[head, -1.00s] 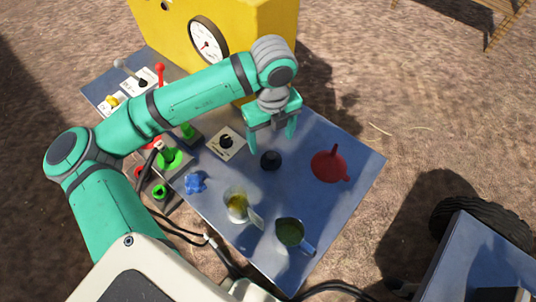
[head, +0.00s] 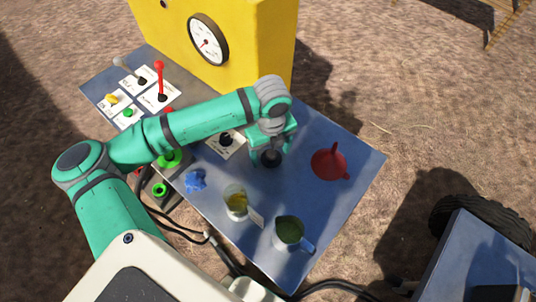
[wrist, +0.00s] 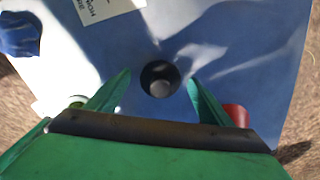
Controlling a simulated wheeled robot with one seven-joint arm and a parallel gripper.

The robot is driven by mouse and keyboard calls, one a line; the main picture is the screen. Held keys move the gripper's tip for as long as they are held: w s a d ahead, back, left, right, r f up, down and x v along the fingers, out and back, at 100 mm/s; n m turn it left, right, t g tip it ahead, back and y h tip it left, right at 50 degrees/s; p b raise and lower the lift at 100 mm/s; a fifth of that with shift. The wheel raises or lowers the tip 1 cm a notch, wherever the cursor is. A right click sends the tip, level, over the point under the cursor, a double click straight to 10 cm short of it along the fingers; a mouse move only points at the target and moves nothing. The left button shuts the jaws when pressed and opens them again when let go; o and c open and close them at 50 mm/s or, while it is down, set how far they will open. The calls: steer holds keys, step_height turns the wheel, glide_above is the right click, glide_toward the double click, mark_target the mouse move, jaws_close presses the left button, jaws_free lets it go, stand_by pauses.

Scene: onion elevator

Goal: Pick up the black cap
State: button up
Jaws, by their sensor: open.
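The black cap (head: 271,159) stands on the blue-grey table top (head: 330,210) in the head view, left of the red funnel. In the wrist view the cap (wrist: 160,79) is round and dark with a lighter grey centre. My gripper (head: 268,160) is low over the table at the cap. Its teal fingers (wrist: 160,92) are open, one on each side of the cap, with gaps visible between the fingers and the cap. The cap is partly hidden by my gripper in the head view.
A red funnel (head: 328,162) lies close to the right of the cap. A glass with yellow liquid (head: 236,202), a jug with green contents (head: 287,233) and a blue crumpled item (head: 195,180) stand nearer. A yellow box with a gauge (head: 240,40) stands behind.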

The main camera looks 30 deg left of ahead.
steer(key=shift+w+d, duration=0.1)
steer(key=shift+d, duration=0.15)
steer(key=c, duration=1.1)
steer(key=shift+c, duration=0.2)
